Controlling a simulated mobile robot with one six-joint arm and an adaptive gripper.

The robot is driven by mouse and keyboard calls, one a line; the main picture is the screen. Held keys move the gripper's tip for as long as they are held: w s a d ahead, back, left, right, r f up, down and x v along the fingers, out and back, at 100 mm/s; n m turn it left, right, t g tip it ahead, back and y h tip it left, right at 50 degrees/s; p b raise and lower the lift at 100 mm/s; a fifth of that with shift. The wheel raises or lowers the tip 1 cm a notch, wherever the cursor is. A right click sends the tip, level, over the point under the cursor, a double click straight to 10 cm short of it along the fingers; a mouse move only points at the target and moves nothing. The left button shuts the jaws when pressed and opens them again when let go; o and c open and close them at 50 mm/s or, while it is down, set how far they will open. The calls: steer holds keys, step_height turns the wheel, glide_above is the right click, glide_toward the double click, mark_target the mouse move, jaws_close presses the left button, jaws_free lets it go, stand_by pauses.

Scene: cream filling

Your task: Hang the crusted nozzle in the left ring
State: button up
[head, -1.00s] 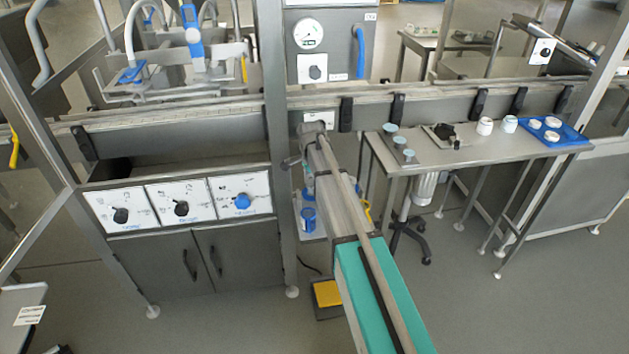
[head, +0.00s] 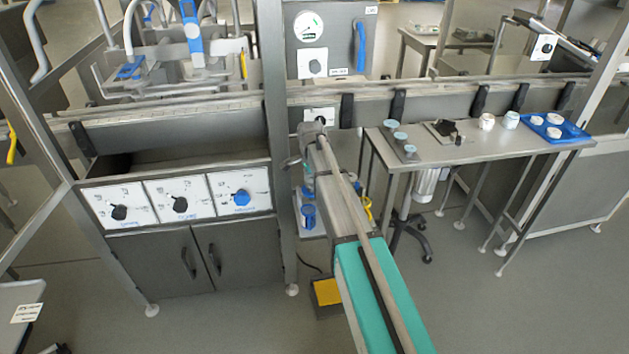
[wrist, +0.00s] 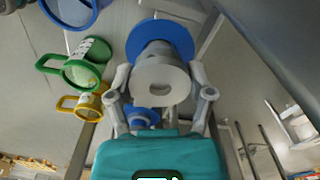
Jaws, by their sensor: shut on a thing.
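In the wrist view my gripper (wrist: 160,88) is shut on a pale round piece (wrist: 161,86) with a hole in its end, which appears to be the nozzle. No crust can be made out on it. A blue disc or ring (wrist: 160,27) sits right behind it; I cannot tell whether it belongs to the piece or to the place. A smaller blue round part (wrist: 143,118) shows below, between the fingers. No left ring can be told for sure.
Green (wrist: 75,76), yellow (wrist: 88,105) and blue (wrist: 70,8) handled containers stand left of the gripper in the wrist view. A steel table (head: 450,153) with a blue tray (head: 575,132) stands right of my arm. A frame post (head: 272,150) is close on its left.

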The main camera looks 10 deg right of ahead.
steer(key=shift+f+b, duration=0.45)
steer(key=shift+f, duration=0.05)
stand_by(0.4)
steer(key=o, duration=1.3)
steer(key=shift+c, duration=0.2)
steer(key=shift+r, duration=0.15)
steer(key=shift+r+p, duration=3.4)
steer(key=shift+p, duration=0.15)
steer(key=shift+s, duration=0.1)
